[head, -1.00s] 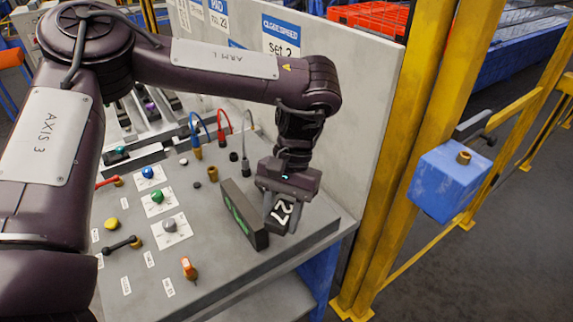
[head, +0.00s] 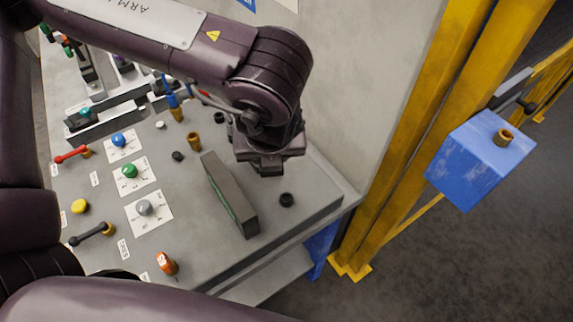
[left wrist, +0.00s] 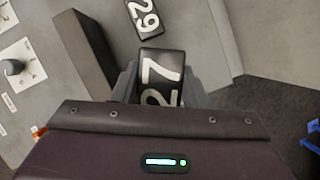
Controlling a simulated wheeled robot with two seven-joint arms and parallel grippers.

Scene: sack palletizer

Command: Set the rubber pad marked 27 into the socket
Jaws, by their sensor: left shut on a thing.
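My left gripper (head: 266,166) is over the right part of the grey panel, beside the long dark block (head: 230,194). In the left wrist view it (left wrist: 160,85) is shut on the black rubber pad marked 27 (left wrist: 161,76), with the white digits showing. I cannot make out the socket for certain. My right gripper is not in view.
The panel's left half holds several knobs, including blue (head: 118,140), green (head: 129,171) and an orange one (head: 166,263). A brass post (head: 193,141) stands behind the block. Yellow posts (head: 408,150) and a blue box (head: 482,160) are at the right.

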